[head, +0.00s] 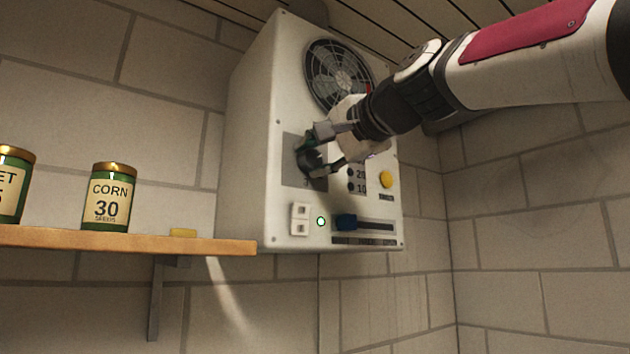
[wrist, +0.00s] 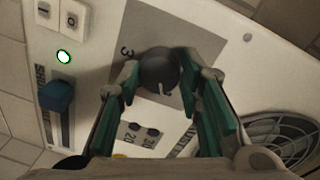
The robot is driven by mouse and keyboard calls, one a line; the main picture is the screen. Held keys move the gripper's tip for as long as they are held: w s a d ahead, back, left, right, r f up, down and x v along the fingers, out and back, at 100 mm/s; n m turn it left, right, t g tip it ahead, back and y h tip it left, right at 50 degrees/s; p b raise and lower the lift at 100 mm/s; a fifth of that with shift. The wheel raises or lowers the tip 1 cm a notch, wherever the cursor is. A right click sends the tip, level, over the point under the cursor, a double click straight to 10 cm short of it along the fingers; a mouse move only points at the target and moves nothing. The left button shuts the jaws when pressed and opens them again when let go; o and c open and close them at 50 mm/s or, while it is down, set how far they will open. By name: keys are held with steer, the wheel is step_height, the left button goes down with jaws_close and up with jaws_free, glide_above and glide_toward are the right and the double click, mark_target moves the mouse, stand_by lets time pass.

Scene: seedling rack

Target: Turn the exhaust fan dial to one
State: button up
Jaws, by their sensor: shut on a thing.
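The exhaust fan dial is a round dark knob (wrist: 158,68) on a grey plate (wrist: 133,28) of the white fan unit. My gripper (wrist: 158,75) has its green-padded fingers on either side of the dial and is shut on it. A small pale mark shows at the dial's lower edge in the wrist view, and a "3" is printed on the plate beside it.
The fan unit (head: 255,130) also carries a fan grille (head: 335,72), a yellow button (head: 386,179), a blue slider knob (head: 346,222), a white switch (head: 300,219) and a lit green lamp (head: 320,221). A wooden shelf (head: 130,240) at left holds seed cans, one labelled CORN (head: 107,198).

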stand_by(0.3)
steer(key=o, duration=1.2)
steer(key=shift+c, duration=0.2)
steer(key=v, duration=1.2)
step_height(320, 180, down, 17)
steer(key=d+n+g+h+b, duration=0.1)
steer(key=d+n+g+h, duration=0.1)
steer(key=d+h, duration=0.1)
steer(key=s+d+f+n+g+h, duration=0.1)
steer(key=s+d+f+g+h, duration=0.1)
steer(key=f, duration=0.9)
steer(key=s+d+f+n+g+h+b, duration=0.1)
steer(key=s+f, duration=0.5)
steer(key=f, duration=0.6)
steer(key=s+d+f+n+g+h+b, duration=0.1)
steer(key=s+d+f+n+g+h, duration=0.2)
steer(key=f, duration=0.8)
steer(key=s+d+g, duration=0.1)
steer(key=d, duration=0.1)
steer(key=shift+d+f, duration=0.3)
steer(key=shift+d, duration=0.05)
